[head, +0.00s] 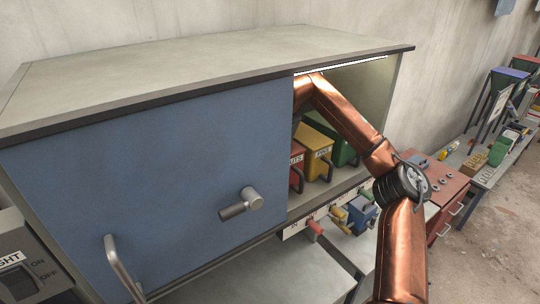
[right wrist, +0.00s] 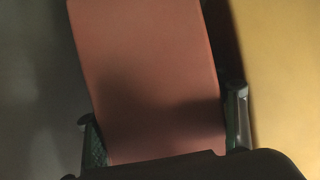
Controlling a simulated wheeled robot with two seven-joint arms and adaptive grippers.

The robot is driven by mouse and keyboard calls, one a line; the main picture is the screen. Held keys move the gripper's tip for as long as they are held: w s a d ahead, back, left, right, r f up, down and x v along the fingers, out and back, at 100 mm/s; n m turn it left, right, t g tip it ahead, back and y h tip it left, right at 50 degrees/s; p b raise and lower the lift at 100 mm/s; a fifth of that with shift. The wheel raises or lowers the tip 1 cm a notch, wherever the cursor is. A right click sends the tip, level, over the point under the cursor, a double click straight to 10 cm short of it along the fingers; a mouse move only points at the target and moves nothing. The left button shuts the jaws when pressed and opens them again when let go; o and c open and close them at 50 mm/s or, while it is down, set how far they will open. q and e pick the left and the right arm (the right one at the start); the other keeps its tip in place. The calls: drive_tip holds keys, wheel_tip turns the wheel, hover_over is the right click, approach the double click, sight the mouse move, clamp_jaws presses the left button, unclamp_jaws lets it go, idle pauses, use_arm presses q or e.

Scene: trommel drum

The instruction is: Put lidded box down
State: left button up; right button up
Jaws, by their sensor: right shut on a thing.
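A red lidded box (head: 296,164) marked "NUTS" stands in the lit cabinet, partly covered by the blue door's edge. In the right wrist view its flat reddish top (right wrist: 150,60) fills the middle. My right gripper (right wrist: 165,125) is shut on this box, one finger on each side. My right arm reaches into the cabinet opening; the gripper itself is hidden in the head view. Whether the box's underside touches the shelf cannot be seen. My left gripper is not in view.
A yellow box (head: 318,152) is close on the red box's right, with a green box (head: 343,148) beyond it. The blue sliding door (head: 150,170) covers the cabinet's left part. Coloured handles and small items lie below the shelf. A red drawer unit (head: 448,192) stands at right.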

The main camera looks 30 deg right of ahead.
drive_tip(key=shift+f, duration=0.5)
drive_tip(key=shift+w+f, duration=0.1)
drive_tip(key=shift+w, duration=0.25)
drive_tip(key=o, duration=1.7)
drive_tip(key=shift+a, duration=0.1)
drive_tip(key=shift+o, duration=0.4)
drive_tip(key=shift+s, duration=0.25)
